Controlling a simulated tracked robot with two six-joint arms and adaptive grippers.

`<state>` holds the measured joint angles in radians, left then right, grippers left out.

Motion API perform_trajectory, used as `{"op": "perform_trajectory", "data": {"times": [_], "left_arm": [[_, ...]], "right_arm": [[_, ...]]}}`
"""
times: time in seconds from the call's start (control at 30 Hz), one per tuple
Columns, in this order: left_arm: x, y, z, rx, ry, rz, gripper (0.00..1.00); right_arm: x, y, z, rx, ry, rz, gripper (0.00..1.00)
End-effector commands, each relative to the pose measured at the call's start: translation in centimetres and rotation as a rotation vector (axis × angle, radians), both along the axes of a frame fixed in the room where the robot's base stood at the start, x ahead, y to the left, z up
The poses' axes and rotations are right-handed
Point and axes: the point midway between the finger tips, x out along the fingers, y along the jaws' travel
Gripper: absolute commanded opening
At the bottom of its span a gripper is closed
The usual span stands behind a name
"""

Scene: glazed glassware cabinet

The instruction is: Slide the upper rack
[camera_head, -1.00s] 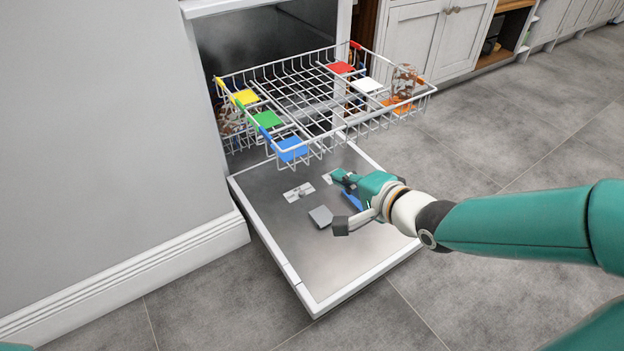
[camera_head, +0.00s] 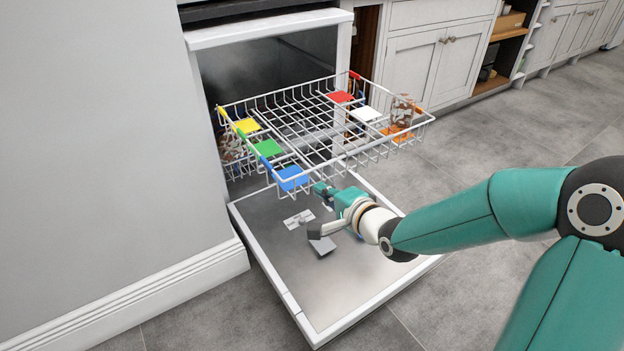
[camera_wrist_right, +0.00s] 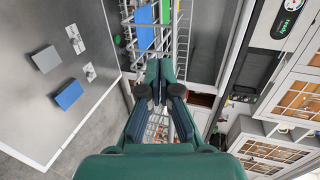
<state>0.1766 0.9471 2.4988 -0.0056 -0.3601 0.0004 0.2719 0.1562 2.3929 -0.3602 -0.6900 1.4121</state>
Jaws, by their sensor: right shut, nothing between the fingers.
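The upper rack (camera_head: 385,142) is a white wire basket, pulled out over the open dishwasher door (camera_head: 285,250). Yellow (camera_head: 246,126), green (camera_head: 268,148) and blue (camera_head: 291,178) pads line its left side; red (camera_head: 340,97), white (camera_head: 365,114) and orange pads line its right. A patterned glass (camera_head: 402,110) stands at its right front corner. My right gripper (camera_head: 322,188) is shut and empty, just in front of the rack's front rim near the blue pad. Its closed fingers show in the right wrist view (camera_wrist_right: 160,75), with rack wires beyond. Contact cannot be told. My left gripper is out of view.
A second patterned glass (camera_head: 232,148) shows at the rack's left side. The lowered door carries a grey flap (camera_head: 322,246). A grey wall (camera_head: 95,130) stands close on the left; white cabinets (camera_head: 412,65) are at the right. The floor on the right is open.

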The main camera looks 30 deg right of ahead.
Motion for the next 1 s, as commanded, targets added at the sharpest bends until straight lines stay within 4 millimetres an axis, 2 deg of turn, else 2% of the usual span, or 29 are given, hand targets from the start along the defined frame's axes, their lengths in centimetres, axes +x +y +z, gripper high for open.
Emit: {"op": "perform_trajectory", "data": {"times": [0.03, 0.1, 0.3, 0.77, 1.0], "left_arm": [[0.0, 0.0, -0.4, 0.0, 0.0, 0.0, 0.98], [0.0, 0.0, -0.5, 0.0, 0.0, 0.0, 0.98], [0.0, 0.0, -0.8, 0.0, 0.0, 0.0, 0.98], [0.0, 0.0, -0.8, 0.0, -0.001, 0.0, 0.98], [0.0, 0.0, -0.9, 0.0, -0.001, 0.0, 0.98]], "right_arm": [[1.0, 0.2, -0.6, 0.0, 0.001, 0.002, 0.0], [2.1, 0.2, -0.4, -0.001, -0.002, 0.002, 0.0], [4.2, 0.3, -0.3, -0.001, 0.0, 0.0, 0.0], [4.6, 0.3, -0.2, 0.0, 0.001, -0.001, 0.0], [5.2, -0.3, -0.2, 0.0, 0.0, -0.015, 0.0]]}}
